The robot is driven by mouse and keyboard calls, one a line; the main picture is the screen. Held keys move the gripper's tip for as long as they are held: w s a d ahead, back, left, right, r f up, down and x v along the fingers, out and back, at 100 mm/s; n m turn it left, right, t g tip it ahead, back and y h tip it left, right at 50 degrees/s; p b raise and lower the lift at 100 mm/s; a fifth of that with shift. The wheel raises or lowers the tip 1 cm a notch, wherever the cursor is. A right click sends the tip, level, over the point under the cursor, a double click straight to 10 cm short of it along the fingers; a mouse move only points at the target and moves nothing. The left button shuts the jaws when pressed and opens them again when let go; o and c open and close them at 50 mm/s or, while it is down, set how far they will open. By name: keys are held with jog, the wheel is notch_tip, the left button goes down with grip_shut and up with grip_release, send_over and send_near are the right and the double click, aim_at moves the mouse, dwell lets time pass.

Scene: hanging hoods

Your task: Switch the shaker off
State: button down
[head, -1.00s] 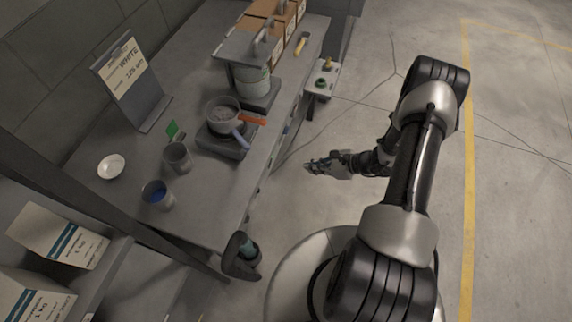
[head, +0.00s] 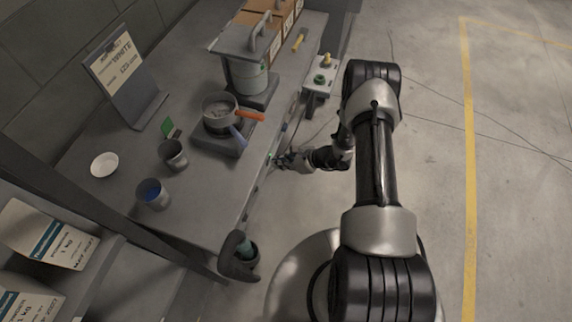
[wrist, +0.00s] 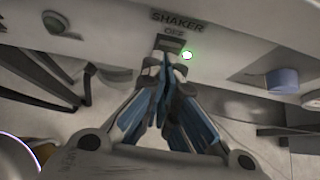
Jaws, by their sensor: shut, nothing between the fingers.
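In the wrist view a grey panel (wrist: 100,22) carries the label SHAKER, with OFF printed below it. A small switch (wrist: 170,42) sits under the word OFF, partly hidden by my fingertips. In the head view my gripper (head: 277,161) is at the front edge of the bench (head: 215,205).
A blue knob (wrist: 284,80) is on the panel to the right. A dark holder (head: 238,262) hangs at the near bench corner. The floor to the right is clear.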

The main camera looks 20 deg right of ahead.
jog(key=shift+w+a+r, duration=0.25)
jog(key=shift+a, duration=0.1)
dwell(0.3)
jog(key=shift+r+p, duration=0.3)
jog(key=shift+r, duration=0.55)
